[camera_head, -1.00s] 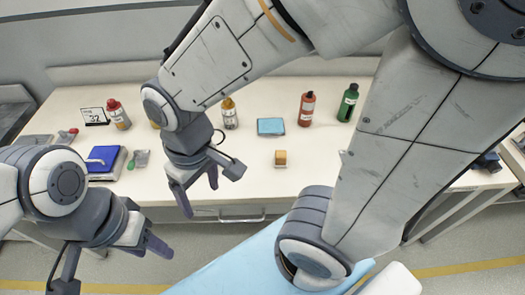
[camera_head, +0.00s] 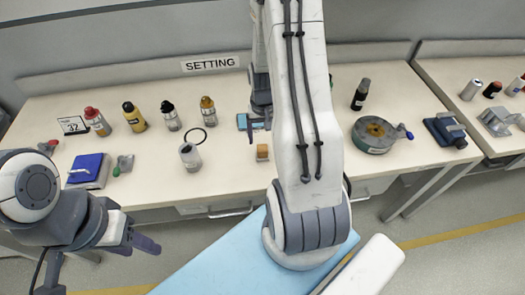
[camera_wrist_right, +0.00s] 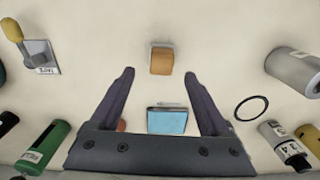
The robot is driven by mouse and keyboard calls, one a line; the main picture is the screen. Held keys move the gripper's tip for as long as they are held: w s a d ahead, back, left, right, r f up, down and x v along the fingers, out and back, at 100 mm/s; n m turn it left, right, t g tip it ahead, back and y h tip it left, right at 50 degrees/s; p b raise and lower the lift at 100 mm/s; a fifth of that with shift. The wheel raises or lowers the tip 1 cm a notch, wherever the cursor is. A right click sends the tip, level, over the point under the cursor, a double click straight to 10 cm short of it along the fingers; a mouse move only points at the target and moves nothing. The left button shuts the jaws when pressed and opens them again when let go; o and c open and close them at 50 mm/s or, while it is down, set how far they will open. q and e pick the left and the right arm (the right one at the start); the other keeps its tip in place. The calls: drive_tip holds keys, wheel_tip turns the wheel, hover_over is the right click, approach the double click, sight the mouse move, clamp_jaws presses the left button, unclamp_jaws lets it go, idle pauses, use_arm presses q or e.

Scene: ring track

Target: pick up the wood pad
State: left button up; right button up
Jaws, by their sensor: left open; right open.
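The wood pad (camera_head: 262,152) is a small orange-brown block on the white bench near its front edge. It also shows in the right wrist view (camera_wrist_right: 161,61), just beyond and between the fingertips, with nothing touching it. My right gripper (camera_head: 259,130) is over the bench behind the pad, partly hidden by my arm in the head view. Its fingers show spread and empty in the right wrist view (camera_wrist_right: 159,76). My left gripper (camera_head: 112,268) is low at the left, in front of the bench, away from the pad.
A light-blue flat item (camera_wrist_right: 167,121) lies between the right fingers' bases. A round device (camera_head: 376,134) stands to the right. Several bottles line the back. Bench around the pad is clear.

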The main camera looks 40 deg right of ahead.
sight(262, 148)
drive_tip(key=shift+w+a+f+p, duration=0.1)
drive_tip(key=shift+f+p, duration=0.55)
drive_tip(key=shift+f, duration=2.45)
clamp_jaws()
